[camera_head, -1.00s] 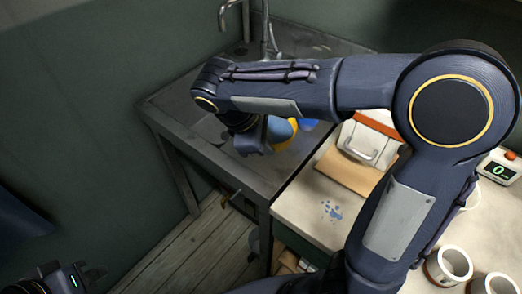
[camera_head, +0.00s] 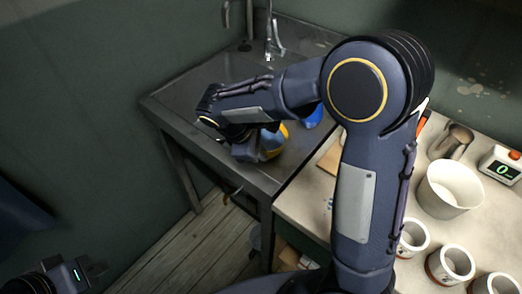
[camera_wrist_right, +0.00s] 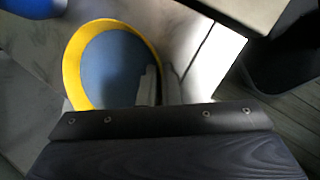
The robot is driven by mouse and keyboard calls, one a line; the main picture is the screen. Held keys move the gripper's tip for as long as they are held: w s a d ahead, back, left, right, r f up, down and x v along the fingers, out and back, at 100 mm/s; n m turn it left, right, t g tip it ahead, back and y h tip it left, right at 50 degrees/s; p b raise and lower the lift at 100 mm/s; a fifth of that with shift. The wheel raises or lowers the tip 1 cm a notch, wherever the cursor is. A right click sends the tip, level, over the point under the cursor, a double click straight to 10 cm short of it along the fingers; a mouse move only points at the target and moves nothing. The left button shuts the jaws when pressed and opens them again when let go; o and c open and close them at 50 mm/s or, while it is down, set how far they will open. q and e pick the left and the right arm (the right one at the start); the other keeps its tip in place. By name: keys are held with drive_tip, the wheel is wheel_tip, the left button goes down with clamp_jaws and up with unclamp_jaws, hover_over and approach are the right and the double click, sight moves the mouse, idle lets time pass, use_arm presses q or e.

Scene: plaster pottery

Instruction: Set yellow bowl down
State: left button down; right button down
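The yellow bowl (camera_head: 283,130), yellow at the rim with a blue-grey inside, is at the steel sink (camera_head: 190,85), partly hidden by my right arm. In the right wrist view the bowl (camera_wrist_right: 72,68) shows from above, with its rim running between the fingers of my right gripper (camera_wrist_right: 160,88), one finger inside and one outside. The gripper looks shut on the rim. I cannot tell whether the bowl touches the sink surface. My left gripper (camera_head: 93,272) is at the lower left, away from the bowl; its finger gap is unclear.
A blue object (camera_head: 312,117) is just beyond the bowl. The tap (camera_head: 272,40) stands at the back of the sink. The worktop at right holds a white pot (camera_head: 449,188), a metal cup (camera_head: 451,141), a timer (camera_head: 501,165) and several small white cups (camera_head: 450,264).

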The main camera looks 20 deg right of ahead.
drive_tip(key=c, duration=1.6)
unclamp_jaws()
drive_tip(key=shift+f, duration=0.15)
drive_tip(key=shift+r, duration=0.3)
drive_tip(key=v, duration=1.2)
drive_tip(key=s+d+f+m+y, duration=0.1)
drive_tip(key=s+d+m+y, duration=0.5)
drive_tip(key=s+d, duration=0.35)
drive_tip(key=shift+s+a+f+m+t+y+p, duration=0.15)
drive_tip(key=shift+s+f+m+t+y, duration=0.35)
drive_tip(key=shift+s+m+t, duration=0.7)
drive_tip(key=shift+s+a+f+m+t+y+p, duration=0.15)
drive_tip(key=shift+s+f+m+t+y, duration=0.4)
drive_tip(key=shift+s+m, duration=1.2)
drive_tip(key=shift+s+a+f+m+t+y+p, duration=0.15)
drive_tip(key=shift+s+f+m+t+y, duration=0.6)
drive_tip(key=shift+s, duration=1.15)
drive_tip(key=shift+r+h, duration=0.25)
drive_tip(key=shift+h, duration=0.05)
